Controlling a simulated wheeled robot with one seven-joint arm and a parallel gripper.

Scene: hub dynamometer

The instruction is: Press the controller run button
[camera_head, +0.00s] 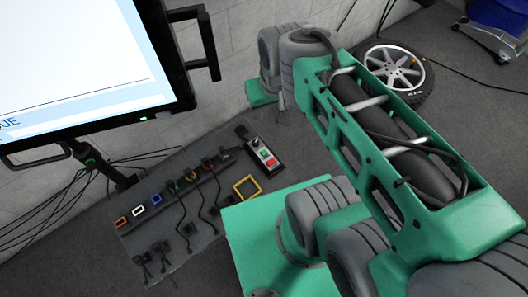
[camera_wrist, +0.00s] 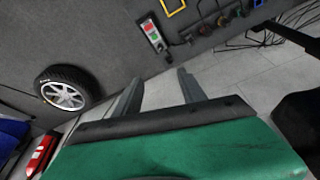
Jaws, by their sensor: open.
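The controller (camera_head: 263,156) is a small upright-looking grey box with a white top part, a green button (camera_head: 264,153) and a red button (camera_head: 270,161). It lies at the right end of the dark mat or panel. In the wrist view the controller (camera_wrist: 153,36) shows beyond my fingertips, with red and green patches on its face. My gripper (camera_wrist: 160,76) is open and empty, its two grey fingers apart and clear of the controller. In the head view my fingers are mostly hidden behind the arm. Which button is run cannot be read.
A dark panel (camera_head: 190,235) holds several coloured connectors and cables. A yellow frame (camera_head: 247,188) lies near the controller. A large screen (camera_head: 75,60) stands at left. A wheel (camera_head: 394,70) lies at the back right and also shows in the wrist view (camera_wrist: 64,94). Grey floor is open between.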

